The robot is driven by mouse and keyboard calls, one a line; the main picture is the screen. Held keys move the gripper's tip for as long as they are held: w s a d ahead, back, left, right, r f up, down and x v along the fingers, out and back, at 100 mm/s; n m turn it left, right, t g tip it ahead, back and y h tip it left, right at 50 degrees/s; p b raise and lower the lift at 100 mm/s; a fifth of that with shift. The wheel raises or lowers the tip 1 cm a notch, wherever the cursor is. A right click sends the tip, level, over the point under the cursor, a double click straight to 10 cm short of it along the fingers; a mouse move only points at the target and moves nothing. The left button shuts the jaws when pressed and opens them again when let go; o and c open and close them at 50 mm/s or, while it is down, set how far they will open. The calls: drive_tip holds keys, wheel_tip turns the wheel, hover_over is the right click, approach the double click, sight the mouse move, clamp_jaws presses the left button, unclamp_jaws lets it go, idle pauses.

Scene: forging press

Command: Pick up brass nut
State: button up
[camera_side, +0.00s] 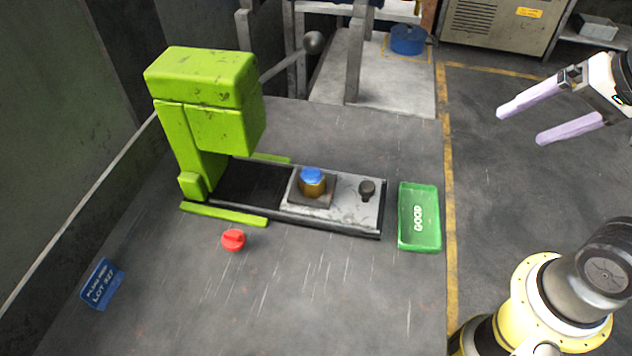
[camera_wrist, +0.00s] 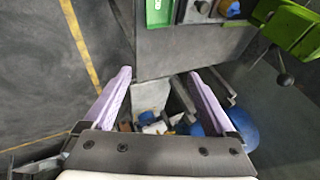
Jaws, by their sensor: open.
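In the wrist view a blue piece (camera_wrist: 203,6) shows at the top edge; the brass part is hard to make out there. My gripper (camera_side: 520,125) is open and empty at the upper right of the side view, in the air, well away from the nut. Its two lilac fingers (camera_wrist: 160,73) stand wide apart in the wrist view.
A green press (camera_side: 205,90) with a ball-ended lever (camera_side: 313,42) stands left of the nut. A black knob (camera_side: 367,190) and green GOOD tray (camera_side: 419,217) lie to its right.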

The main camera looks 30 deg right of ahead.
drive_tip(key=w+a+r+m+y, duration=0.2)
drive_tip(key=w+a+r+m, duration=0.15)
drive_tip(key=w+m, duration=0.5)
drive_tip(key=m+g+y, duration=0.1)
drive_tip(key=m+g, duration=0.2)
drive_tip(key=m, duration=0.5)
hover_over(317, 169)
drive_tip(key=s+d, duration=0.2)
drive_tip(key=d, duration=0.4)
wheel_tip(317, 169, down, 8)
drive_tip(key=shift+n+g, duration=0.45)
drive_tip(key=shift+g, duration=0.05)
drive_tip(key=x, duration=0.3)
drive_tip(key=s+x, duration=0.1)
drive_tip(key=x, duration=0.6)
drive_tip(key=shift+s+a+f, duration=0.1)
drive_tip(key=shift+a+f, duration=0.05)
drive_tip(key=shift+a, duration=0.3)
drive_tip(key=shift+a+x, duration=0.15)
drive_tip(key=shift+x, duration=1.35)
drive_tip(key=shift+a+x, duration=0.1)
drive_tip(key=shift+x, duration=1.35)
clamp_jaws()
